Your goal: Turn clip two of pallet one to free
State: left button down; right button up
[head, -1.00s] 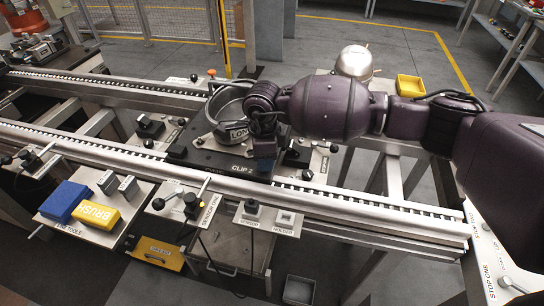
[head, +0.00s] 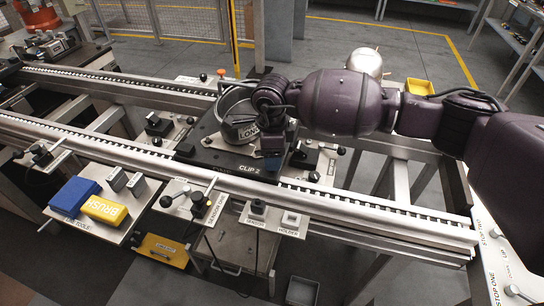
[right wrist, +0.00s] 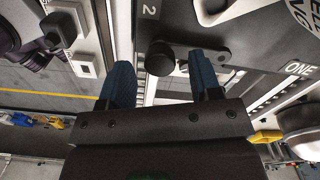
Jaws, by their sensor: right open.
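The black pallet (head: 212,157) sits on the rail line, with "CLIP 2" printed along its front edge. A round metal housing (head: 236,100) stands on it, partly hidden by my right arm. My right gripper (head: 272,160) points down over the pallet's front right part, by the CLIP 2 label. In the right wrist view, my open right gripper (right wrist: 163,82) has its two blue fingers apart. A round black knob (right wrist: 160,58) beside a printed "2" shows between and beyond the fingertips, apparently not gripped. The clip's turned position cannot be told. My left gripper is not in view.
A side plate at the front left carries a blue block (head: 75,195) and a yellow brush block (head: 106,211). A lever fixture (head: 198,203) and a holder plate (head: 272,217) line the front rail. A yellow bin (head: 419,87) and a shiny dome (head: 363,61) stand behind my right arm.

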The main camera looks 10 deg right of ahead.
notch_tip(320, 180, up, 9)
jog(key=shift+p, duration=0.4)
